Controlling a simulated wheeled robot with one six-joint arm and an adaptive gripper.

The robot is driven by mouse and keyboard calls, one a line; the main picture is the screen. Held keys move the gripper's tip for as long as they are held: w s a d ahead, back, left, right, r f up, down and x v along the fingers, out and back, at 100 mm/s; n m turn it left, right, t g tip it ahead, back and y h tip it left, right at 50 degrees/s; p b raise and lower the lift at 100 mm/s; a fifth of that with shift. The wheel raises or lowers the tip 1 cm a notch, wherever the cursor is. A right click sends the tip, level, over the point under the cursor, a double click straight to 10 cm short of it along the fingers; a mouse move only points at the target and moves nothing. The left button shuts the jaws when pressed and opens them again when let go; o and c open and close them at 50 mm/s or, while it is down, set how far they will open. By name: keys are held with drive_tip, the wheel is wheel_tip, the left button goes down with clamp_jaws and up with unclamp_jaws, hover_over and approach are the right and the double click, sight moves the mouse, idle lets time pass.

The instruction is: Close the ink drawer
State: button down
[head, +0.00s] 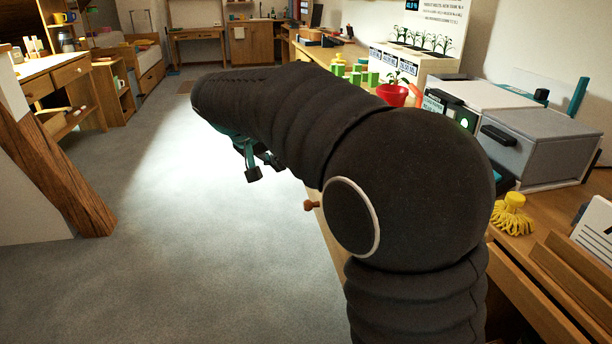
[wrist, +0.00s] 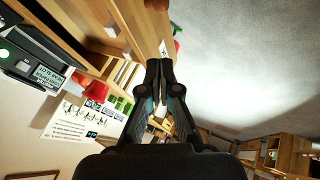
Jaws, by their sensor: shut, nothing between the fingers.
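My gripper (head: 262,168) hangs below the dark sleeved arm, over the floor to the left of the workbench in the head view. In the wrist view my gripper (wrist: 160,68) has its dark fingers together with nothing between them. A wooden knob (head: 311,205) sticks out from the bench front, just left of the arm's round joint. Wooden drawer fronts (wrist: 95,18) with knobs show at the upper left of the wrist view, apart from the fingers. My arm hides much of the bench front. I cannot tell which drawer is the ink drawer, or how far it stands open.
A grey box with a dark handle (head: 545,145), a yellow brush (head: 512,215) and a red pot (head: 392,95) stand on the bench. Green blocks (head: 358,76) stand farther back. A wooden post (head: 65,165) stands at the left. The floor (head: 205,235) between is clear.

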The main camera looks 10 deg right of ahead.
drive_tip(key=x, duration=0.3)
drive_tip(key=d+x, duration=0.1)
drive_tip(key=x, duration=0.3)
drive_tip(key=d+r+x, duration=0.1)
drive_tip(key=x, duration=0.3)
drive_tip(key=shift+d+f, duration=0.1)
drive_tip(key=shift+d, duration=0.55)
